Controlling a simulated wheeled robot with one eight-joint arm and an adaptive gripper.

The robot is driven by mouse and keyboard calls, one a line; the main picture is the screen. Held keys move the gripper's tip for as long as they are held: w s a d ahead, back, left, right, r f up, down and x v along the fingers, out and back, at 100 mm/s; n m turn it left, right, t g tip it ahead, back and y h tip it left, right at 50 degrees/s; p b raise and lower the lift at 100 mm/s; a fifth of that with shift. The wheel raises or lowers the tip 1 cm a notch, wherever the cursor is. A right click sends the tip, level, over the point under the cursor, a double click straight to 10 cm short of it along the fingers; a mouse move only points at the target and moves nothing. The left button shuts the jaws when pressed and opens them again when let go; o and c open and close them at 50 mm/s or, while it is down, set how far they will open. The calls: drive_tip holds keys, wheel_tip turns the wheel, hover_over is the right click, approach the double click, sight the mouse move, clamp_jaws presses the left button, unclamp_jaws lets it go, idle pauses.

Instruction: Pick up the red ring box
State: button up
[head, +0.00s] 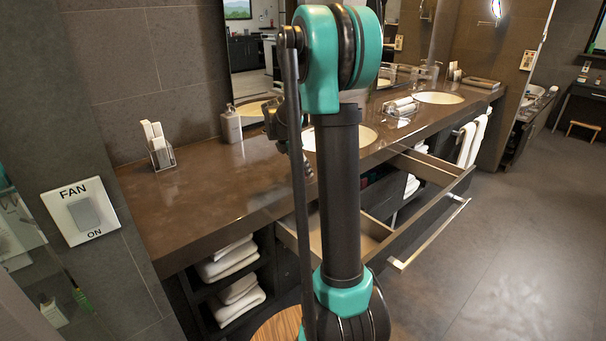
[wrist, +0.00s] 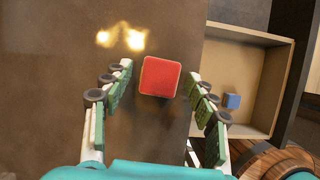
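The red ring box (wrist: 160,77) shows in the wrist view as a small red block over the brown countertop (wrist: 50,60), close to its edge. My gripper (wrist: 160,72) is open, with one finger on each side of the box near the fingertips. A narrow gap shows between the box and each finger. I cannot tell how far above the counter the fingertips are. In the head view my arm stands in front of the counter, and I cannot make out the box there.
An open drawer (wrist: 245,55) beside the counter edge holds a small blue box (wrist: 232,101). In the head view, a soap dispenser (head: 231,126) and a clear holder (head: 162,158) stand at the back of the counter.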

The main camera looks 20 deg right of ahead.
drive_tip(key=c, duration=0.9)
